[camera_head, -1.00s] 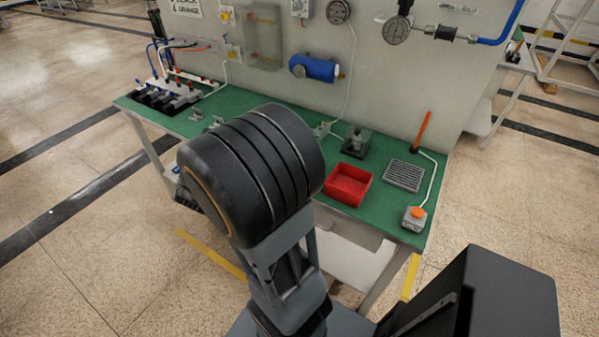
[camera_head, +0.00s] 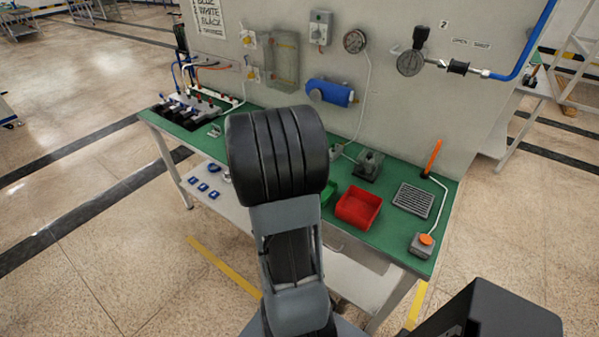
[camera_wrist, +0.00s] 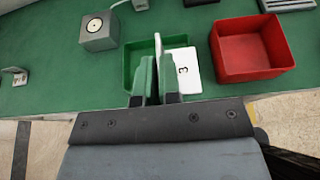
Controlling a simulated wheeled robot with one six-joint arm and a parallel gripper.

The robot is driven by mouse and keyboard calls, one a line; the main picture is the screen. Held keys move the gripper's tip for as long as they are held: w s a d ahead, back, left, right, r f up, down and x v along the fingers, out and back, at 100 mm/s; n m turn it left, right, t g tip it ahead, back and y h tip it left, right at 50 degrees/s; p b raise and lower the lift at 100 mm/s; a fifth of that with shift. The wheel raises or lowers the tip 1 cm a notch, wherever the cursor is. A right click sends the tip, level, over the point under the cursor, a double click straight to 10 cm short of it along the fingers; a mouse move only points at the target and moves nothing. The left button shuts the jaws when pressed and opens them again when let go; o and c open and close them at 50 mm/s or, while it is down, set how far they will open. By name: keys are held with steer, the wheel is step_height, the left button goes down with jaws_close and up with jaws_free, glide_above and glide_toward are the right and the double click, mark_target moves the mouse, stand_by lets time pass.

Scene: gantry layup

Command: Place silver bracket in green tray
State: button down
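My gripper (camera_wrist: 156,75) shows in the wrist view with its fingers close together on a thin pale upright leg. This leg seems to belong to the silver bracket (camera_wrist: 182,70), whose pale face bears a "3". The bracket is over the green tray (camera_wrist: 131,58); I cannot tell whether it touches the tray floor. In the head view only a sliver of the green tray (camera_head: 328,192) shows beside my arm, which hides the gripper and bracket. Another small silver bracket (camera_wrist: 15,76) is on the green bench at the left of the wrist view.
A red tray (camera_head: 358,207) sits right of the green tray. Beyond are a grey slotted plate (camera_head: 413,200), an orange-button box (camera_head: 422,244) and a grey fixture (camera_head: 368,164). A grey block (camera_wrist: 99,32) stands left of the green tray. The panel (camera_head: 400,110) rises behind the bench.

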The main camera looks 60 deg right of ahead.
steer(key=w+d+f, duration=0.4)
steer(key=f, duration=0.1)
steer(key=w+d+f+p, duration=0.1)
steer(key=w+d+f, duration=0.1)
steer(key=shift+w+d+f, duration=0.15)
steer(key=shift+w+f, duration=0.15)
steer(key=shift+w, duration=0.05)
steer(key=shift+w+d+f, duration=0.3)
steer(key=shift+f, duration=0.3)
step_height(320, 180, down, 2)
steer(key=shift+f+p, duration=0.25)
steer(key=shift+p, duration=0.45)
steer(key=shift+f, duration=0.15)
steer(key=shift+f+b, duration=0.25)
steer(key=shift+b, duration=0.05)
steer(key=c, duration=1.6)
jaws_free()
steer(key=shift+r, duration=0.15)
